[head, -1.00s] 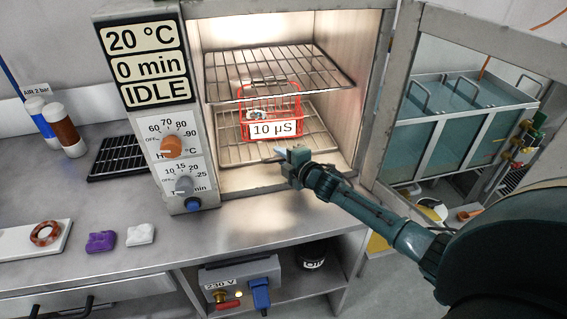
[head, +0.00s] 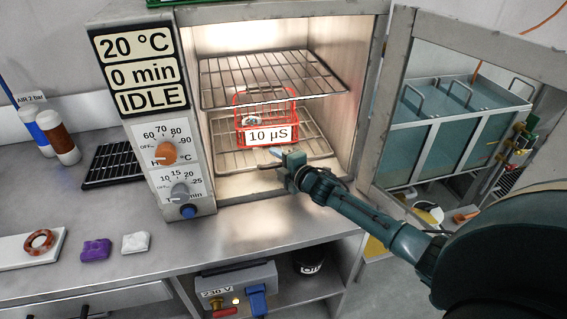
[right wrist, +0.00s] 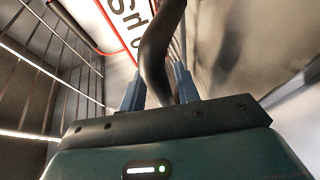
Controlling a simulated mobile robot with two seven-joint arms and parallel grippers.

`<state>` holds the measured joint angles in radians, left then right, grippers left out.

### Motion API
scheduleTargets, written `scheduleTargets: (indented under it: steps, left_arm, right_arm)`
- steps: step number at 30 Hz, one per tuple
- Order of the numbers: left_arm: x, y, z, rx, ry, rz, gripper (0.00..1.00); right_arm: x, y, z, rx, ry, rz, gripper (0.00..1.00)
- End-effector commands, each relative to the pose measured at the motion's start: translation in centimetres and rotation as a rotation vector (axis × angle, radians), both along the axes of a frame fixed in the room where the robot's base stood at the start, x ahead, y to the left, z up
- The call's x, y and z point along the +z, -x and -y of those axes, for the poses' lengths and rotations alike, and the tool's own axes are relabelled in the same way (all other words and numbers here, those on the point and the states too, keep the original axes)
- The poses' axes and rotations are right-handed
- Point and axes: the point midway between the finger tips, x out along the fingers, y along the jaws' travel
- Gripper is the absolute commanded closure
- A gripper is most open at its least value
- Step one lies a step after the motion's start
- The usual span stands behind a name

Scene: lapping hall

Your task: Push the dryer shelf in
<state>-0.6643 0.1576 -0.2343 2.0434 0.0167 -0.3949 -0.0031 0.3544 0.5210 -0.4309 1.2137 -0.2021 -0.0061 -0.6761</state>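The dryer (head: 365,110) stands open with two wire shelves inside. The upper shelf (head: 310,85) is empty. The lower shelf (head: 235,162) bears a red wire basket with a "10 µS" label (head: 267,135) and small pale items in it. My right gripper (head: 280,156) is at the lower shelf's front, just before the basket. In the right wrist view its two blue fingers (right wrist: 157,90) stand apart with a dark curved bar (right wrist: 160,45) between them; I cannot tell whether they press on it. The basket's label shows beyond them (right wrist: 125,20). My left gripper is not in view.
The dryer's door (head: 395,95) is swung open at the right, beside my right arm. The control panel (head: 160,120) reads 20 °C, 0 min, IDLE. Bottles (head: 58,135), a black rack (head: 112,163) and small purple and white pieces lie left on the bench. Teal tanks (head: 450,140) stand behind the door.

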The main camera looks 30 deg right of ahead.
Motion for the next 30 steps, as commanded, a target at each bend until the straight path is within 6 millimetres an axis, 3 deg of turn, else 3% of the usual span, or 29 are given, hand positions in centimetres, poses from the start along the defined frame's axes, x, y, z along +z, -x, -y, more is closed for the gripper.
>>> scheduleTargets:
  steps: [5,18,24,30]
  left_arm:
    - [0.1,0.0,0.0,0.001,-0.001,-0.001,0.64]
    - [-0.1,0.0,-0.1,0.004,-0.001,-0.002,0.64]
    - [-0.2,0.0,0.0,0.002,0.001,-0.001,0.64]
    - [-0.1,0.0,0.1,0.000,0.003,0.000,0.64]
  right_arm:
    - [-0.4,2.0,0.3,-0.001,0.002,-0.013,0.64]
    - [1.5,10.2,1.7,0.000,0.002,-0.005,0.64]
    - [2.1,12.2,2.1,-0.001,0.001,-0.001,0.64]
    - [2.4,12.7,2.1,-0.001,0.001,0.001,0.64]
